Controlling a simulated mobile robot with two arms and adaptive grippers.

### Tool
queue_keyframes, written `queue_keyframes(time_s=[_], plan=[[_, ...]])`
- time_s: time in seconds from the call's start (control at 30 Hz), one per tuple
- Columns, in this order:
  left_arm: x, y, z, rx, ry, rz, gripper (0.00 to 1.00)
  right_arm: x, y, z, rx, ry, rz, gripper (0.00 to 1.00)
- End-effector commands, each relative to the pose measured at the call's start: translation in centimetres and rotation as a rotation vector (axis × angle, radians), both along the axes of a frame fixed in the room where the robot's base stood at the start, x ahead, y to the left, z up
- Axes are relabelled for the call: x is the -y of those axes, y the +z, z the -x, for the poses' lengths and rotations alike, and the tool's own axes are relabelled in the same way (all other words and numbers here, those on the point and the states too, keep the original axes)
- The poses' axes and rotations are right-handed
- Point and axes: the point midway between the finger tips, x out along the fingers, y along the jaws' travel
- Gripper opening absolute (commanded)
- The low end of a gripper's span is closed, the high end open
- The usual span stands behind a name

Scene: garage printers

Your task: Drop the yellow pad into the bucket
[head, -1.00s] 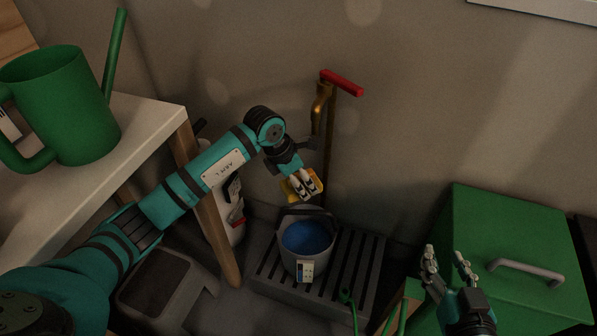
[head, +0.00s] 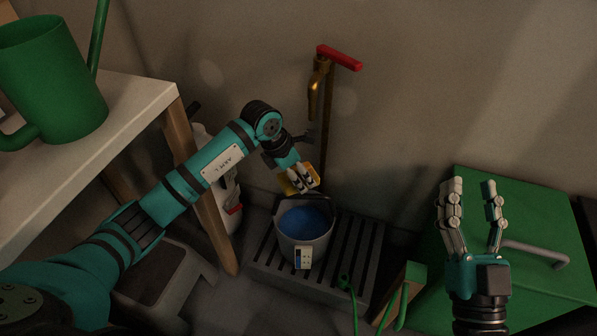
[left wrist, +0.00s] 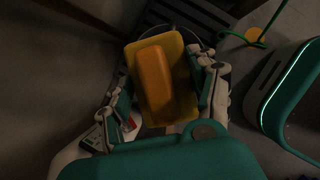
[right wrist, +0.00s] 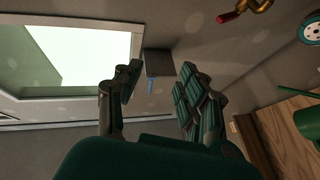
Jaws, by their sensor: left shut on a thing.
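The yellow pad (head: 292,181) is held by my left gripper (head: 301,184) above the far rim of the bucket. In the left wrist view the pad (left wrist: 157,82) lies between the fingers, with an orange raised block on it. The grey bucket (head: 308,250) stands upright on a slatted grate, with blue inside and a small label on its front. In the left wrist view the pad hides most of the bucket. My right gripper (head: 474,212) is empty with its fingers apart, in front of the green box; its fingers (right wrist: 155,95) also show apart in the right wrist view.
The dark slatted grate (head: 349,262) lies under the bucket. A brass tap with a red handle (head: 338,57) rises behind it. A table (head: 150,98) with a green watering can (head: 52,85) is at the left. A green box (head: 530,230) stands at the right.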

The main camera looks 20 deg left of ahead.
Motion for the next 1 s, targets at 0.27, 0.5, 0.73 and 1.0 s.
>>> queue_keyframes(time_s=[0.27, 0.5, 0.73, 1.0], plan=[[0.0, -1.4, 0.0, 0.0, 0.001, 0.0, 0.28, 0.2, 3.1, 2.3, 0.223, 0.013, -0.064, 0.4], [0.0, -1.8, 0.0, 0.0, 0.001, 0.0, 0.28, 0.4, 4.5, 3.8, 0.335, 0.018, -0.098, 0.4], [0.0, -1.9, 0.0, 0.0, 0.001, 0.0, 0.28, 0.4, 4.9, 4.2, 0.359, 0.02, -0.105, 0.4], [0.0, -1.9, 0.0, 0.0, 0.0, 0.0, 0.76, 0.4, 4.9, 4.2, 0.358, 0.02, -0.104, 0.4]])
